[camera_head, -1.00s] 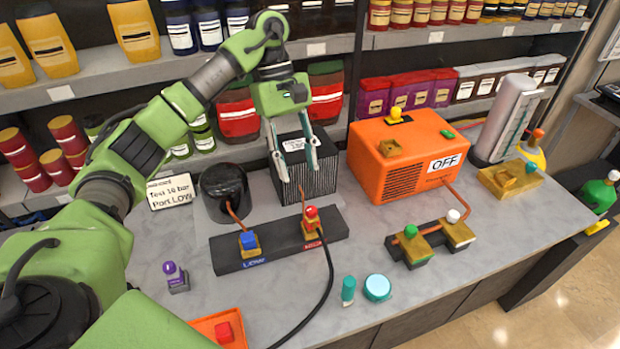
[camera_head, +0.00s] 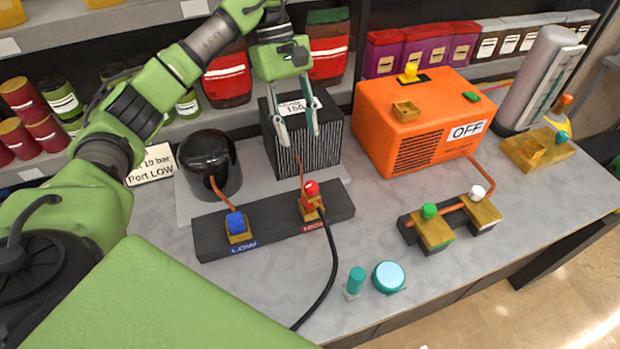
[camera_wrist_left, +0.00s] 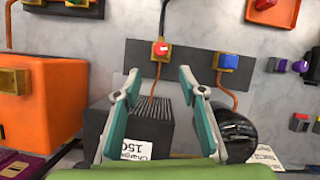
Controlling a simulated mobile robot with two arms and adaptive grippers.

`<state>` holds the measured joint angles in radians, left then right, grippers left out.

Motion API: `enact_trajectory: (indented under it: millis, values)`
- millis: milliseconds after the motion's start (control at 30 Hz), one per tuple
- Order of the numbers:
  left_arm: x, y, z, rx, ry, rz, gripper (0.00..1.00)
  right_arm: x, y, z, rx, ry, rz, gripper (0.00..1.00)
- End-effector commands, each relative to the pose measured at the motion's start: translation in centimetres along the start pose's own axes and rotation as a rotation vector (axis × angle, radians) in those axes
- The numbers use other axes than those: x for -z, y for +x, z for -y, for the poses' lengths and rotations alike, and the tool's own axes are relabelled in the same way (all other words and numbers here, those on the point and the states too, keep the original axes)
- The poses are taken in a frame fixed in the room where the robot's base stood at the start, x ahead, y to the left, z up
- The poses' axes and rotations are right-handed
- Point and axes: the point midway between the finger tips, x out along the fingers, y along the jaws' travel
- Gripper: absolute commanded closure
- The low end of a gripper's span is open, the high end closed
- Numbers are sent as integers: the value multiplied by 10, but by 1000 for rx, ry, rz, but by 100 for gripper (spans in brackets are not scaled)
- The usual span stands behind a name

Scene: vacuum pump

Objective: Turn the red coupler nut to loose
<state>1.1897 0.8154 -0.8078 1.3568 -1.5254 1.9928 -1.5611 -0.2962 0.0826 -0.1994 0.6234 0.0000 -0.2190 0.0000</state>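The red coupler nut (camera_head: 311,188) sits on a brass fitting at the HIGH end of the dark manifold bar (camera_head: 270,217). A black hose runs from it toward the front edge. In the left wrist view the red nut (camera_wrist_left: 160,48) shows beyond and between the fingertips. My left gripper (camera_head: 298,140) is open and empty, pointing down in front of the black finned box, above and behind the nut. It also shows open in the left wrist view (camera_wrist_left: 158,76). It touches nothing that I can make out. My right gripper is not in view.
A blue nut (camera_head: 236,222) stands at the LOW end of the bar. The black finned box (camera_head: 318,150) and a black round pot (camera_head: 209,165) stand behind. An orange pump marked OFF (camera_head: 400,150) and a valve block (camera_head: 433,232) stand right.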

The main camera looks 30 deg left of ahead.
Motion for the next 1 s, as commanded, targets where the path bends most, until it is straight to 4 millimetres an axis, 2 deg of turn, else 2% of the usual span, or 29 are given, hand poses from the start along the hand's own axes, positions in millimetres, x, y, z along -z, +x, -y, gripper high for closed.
enact_trajectory:
  millis: [167,400,600,800,1000]
  values:
    - [-2,26,1,4,-1,3,62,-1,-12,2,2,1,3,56]
    - [-2,75,2,5,-1,3,62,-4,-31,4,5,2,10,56]
    - [-2,109,1,2,0,3,62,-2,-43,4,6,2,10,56]
    - [-1,126,0,0,-1,1,62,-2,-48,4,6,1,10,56]
    - [0,129,0,-1,0,0,62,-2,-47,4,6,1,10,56]
